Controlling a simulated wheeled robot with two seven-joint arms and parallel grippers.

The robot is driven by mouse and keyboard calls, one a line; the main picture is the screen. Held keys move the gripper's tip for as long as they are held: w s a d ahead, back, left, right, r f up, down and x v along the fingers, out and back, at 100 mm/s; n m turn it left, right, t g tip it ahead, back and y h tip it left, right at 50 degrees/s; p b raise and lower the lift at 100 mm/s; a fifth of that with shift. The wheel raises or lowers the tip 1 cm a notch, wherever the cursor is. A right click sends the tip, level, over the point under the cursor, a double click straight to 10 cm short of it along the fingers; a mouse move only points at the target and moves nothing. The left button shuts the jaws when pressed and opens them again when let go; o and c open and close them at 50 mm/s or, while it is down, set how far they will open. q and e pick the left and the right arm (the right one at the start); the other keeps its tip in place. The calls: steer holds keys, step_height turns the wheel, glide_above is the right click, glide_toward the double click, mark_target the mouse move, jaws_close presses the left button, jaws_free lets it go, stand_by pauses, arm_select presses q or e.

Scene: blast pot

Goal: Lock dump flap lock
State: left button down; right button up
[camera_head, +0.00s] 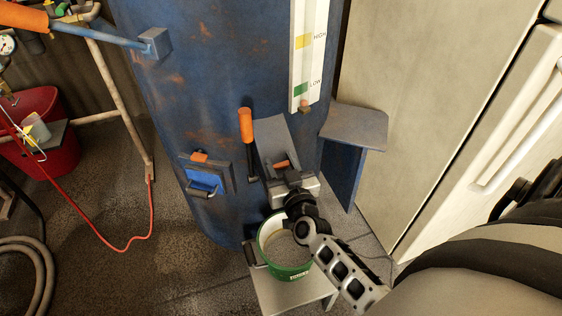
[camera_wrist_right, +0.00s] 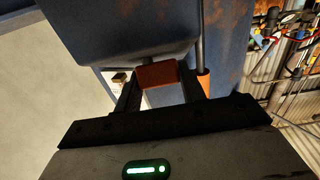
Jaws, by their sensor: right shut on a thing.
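The blue blast pot (camera_head: 190,110) stands in the middle of the head view. My right gripper (camera_head: 289,178) is at this chute. My left gripper is out of view.
A green bucket (camera_head: 288,262) with grey contents stands below the chute on a small stand (camera_head: 265,294). A blue latch box (camera_head: 205,180) is on the pot's left. A grey shelf (camera_head: 356,128) and a pale cabinet (camera_head: 425,110) stand right. A red hose (camera_head: 128,248) lies left.

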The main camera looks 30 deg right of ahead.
steer(key=o, duration=1)
steer(key=v, duration=1.6)
steer(key=a+n+g+y, duration=0.1)
steer(key=a+g+y, duration=0.1)
steer(key=a, duration=0.1)
steer(key=s+a+n+g+y+p, duration=0.1)
steer(key=a+n+g+y, duration=0.1)
steer(key=a+y, duration=0.1)
steer(key=s+a+f+n+g+y, duration=0.1)
steer(key=a+n+g+y, duration=0.1)
steer(key=a, duration=0.3)
steer(key=shift+s+a+f+g+y+p, duration=0.1)
steer(key=shift+g+y+p, duration=0.3)
